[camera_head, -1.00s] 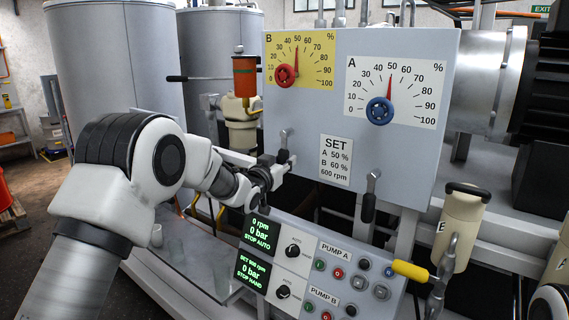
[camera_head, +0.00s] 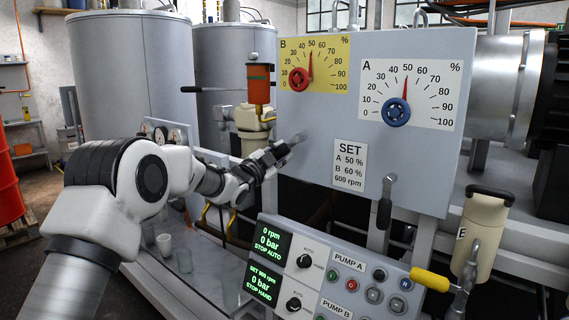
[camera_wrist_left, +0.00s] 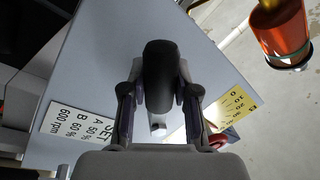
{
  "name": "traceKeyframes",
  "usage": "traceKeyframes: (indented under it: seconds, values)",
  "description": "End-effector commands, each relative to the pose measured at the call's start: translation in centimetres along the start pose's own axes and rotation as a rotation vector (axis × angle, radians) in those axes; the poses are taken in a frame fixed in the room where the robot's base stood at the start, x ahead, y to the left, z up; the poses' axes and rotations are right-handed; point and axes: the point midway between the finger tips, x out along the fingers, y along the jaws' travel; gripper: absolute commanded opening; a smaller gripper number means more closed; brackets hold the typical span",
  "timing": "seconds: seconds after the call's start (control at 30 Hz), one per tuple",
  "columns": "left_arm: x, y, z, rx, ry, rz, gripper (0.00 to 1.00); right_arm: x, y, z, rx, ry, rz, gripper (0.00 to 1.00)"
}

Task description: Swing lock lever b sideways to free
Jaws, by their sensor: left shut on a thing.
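Lock lever b (camera_head: 297,139) is on the grey panel (camera_head: 330,110) below the yellow B dial. It slants sideways, to the left and a little down from its pivot. My left gripper (camera_head: 272,154) is shut on its black grip, which also shows between the two fingers in the left wrist view (camera_wrist_left: 162,75). The gripper covers most of the grip in the head view. The other lock lever (camera_head: 386,200), below the A dial, hangs straight down. My right gripper is not in view.
The red B knob (camera_head: 299,79) and blue A knob (camera_head: 396,112) sit above the levers. An orange cup (camera_head: 259,84) stands left of the panel. The pump console (camera_head: 330,270) lies below. A yellow handle (camera_head: 430,279) sticks out at the lower right.

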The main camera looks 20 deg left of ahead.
Motion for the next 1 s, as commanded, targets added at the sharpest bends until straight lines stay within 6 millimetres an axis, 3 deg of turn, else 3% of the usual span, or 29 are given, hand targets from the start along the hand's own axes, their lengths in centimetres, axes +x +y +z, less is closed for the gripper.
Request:
traceKeyframes:
  seconds: [0.6,1.0]
  values:
    - [0.8,-3.9,-1.1,0.525,0.105,-0.003,0.00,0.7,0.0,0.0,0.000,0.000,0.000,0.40]
    - [0.9,-4.7,-1.8,0.668,0.134,-0.001,0.00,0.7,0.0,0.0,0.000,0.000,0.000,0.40]
